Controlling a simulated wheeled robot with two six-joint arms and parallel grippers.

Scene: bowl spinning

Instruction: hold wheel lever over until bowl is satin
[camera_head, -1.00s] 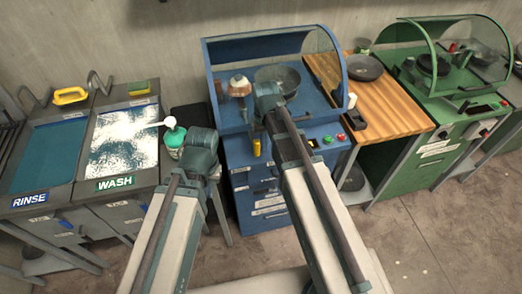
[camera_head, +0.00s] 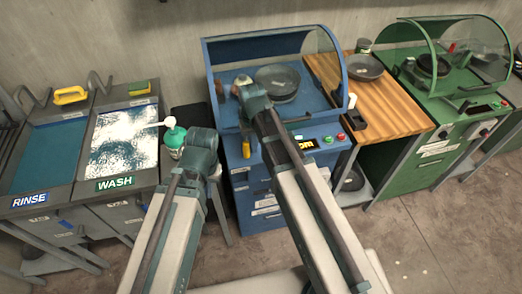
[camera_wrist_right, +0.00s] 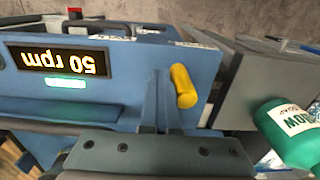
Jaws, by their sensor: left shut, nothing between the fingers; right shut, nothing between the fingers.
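The blue wheel machine (camera_head: 262,175) stands in the middle with a clear hood. A dark grey bowl (camera_head: 277,83) sits inside it. The lever's yellow handle (camera_head: 247,151) is on the machine's front and leans left; it also shows in the right wrist view (camera_wrist_right: 184,86). My right gripper (camera_wrist_right: 158,82) is shut and empty, its fingers close against the handle's side; whether they touch is hard to tell. The lit display (camera_wrist_right: 58,60) reads 50 rpm. My left gripper (camera_head: 213,170) is shut, held low left of the machine, its fingertips mostly hidden.
The rinse basin (camera_head: 50,155) and foamy wash basin (camera_head: 125,140) stand at left. A green soap bottle (camera_head: 174,136) is near my left arm. A wooden counter (camera_head: 400,115) with a dark pan (camera_head: 362,67) stands right, then a green machine (camera_head: 450,125).

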